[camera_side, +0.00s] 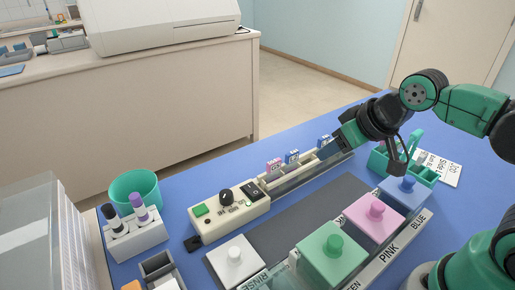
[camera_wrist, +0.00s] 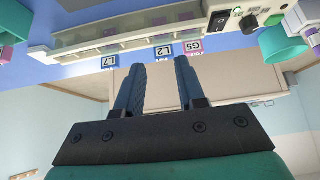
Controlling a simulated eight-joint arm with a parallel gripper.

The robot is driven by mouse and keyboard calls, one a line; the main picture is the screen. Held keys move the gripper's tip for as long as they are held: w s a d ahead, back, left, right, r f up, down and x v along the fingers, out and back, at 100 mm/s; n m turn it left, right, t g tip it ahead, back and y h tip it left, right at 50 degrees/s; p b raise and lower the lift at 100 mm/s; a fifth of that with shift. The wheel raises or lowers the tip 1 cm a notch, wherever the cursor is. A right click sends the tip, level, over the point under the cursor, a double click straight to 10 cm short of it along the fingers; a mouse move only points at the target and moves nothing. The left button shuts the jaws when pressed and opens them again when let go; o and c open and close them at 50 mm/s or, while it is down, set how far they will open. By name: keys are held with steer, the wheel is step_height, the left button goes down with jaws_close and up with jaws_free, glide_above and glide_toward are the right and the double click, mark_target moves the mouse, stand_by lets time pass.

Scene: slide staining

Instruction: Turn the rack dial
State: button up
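The dial (camera_side: 226,196) is a black knob on the cream control box at the left end of the slide rack (camera_side: 268,208), between a green button and a black rocker switch. In the wrist view, which looks upside down, the dial (camera_wrist: 248,24) is at the upper right. My gripper (camera_side: 329,149) is over the far right end of the rack, well away from the dial. The wrist view shows its two blue fingers (camera_wrist: 158,72) apart with nothing between them. The dial's exact setting is too small to read.
Several labelled slides (camera_side: 274,166) stand in the rack. Pink (camera_side: 373,217), blue (camera_side: 405,193), green (camera_side: 331,254) and white (camera_side: 235,261) lidded jars stand in front.

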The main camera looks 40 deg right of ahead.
steer(key=o, duration=0.4)
steer(key=shift+w+a+r+g, duration=0.25)
steer(key=shift+w+a+r, duration=0.05)
steer(key=shift+w+a, duration=0.2)
steer(key=shift+w+a+r+g, duration=0.25)
steer(key=shift+w+a+r, duration=0.05)
steer(key=shift+w+a, duration=0.2)
steer(key=shift+c, duration=0.2)
steer(key=n+g, duration=0.1)
steer(key=g, duration=0.5)
glide_above(226, 193)
step_height(226, 193, down, 5)
steer(key=shift+r, duration=0.15)
steer(key=shift+a+f+h, duration=0.2)
steer(key=shift+f+h, duration=0.1)
steer(key=shift+f, duration=0.3)
step_height(226, 193, down, 5)
steer(key=shift+d+r, duration=0.1)
steer(key=shift+d, duration=0.05)
jaws_close()
